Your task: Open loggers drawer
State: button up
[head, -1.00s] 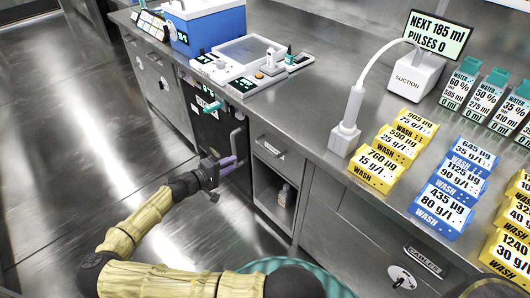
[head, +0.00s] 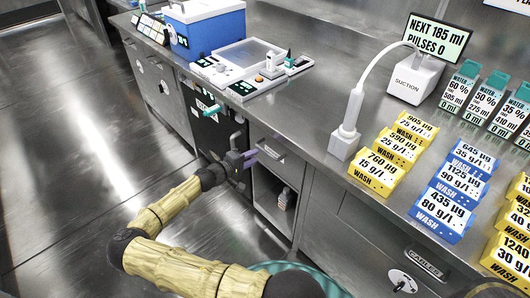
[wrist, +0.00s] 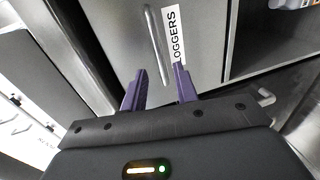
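The loggers drawer front (head: 285,161) is a small grey panel under the counter edge, and it looks shut. In the wrist view the drawer front (wrist: 205,50) fills the top middle, with a white LOGGERS label (wrist: 173,35) beside a slim metal bar handle (wrist: 156,45). My gripper (head: 251,158) is just left of the drawer in the head view. In the wrist view my gripper (wrist: 159,78) has its two purple fingers apart with nothing between them. The handle lies beyond the fingertips, roughly in line with the gap; no contact shows.
An open compartment (head: 266,190) below the drawer holds a small bottle (head: 284,198). A dark-fronted unit (head: 213,130) with a vertical handle stands left of it. The counter (head: 310,110) above carries a suction device (head: 415,78), yellow and blue boxes. The floor at left is clear.

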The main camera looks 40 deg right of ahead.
aim_at(265, 152)
jog(key=x, duration=0.7)
jog(key=shift+w+d, duration=0.1)
jog(key=shift+d, duration=0.05)
grip_shut()
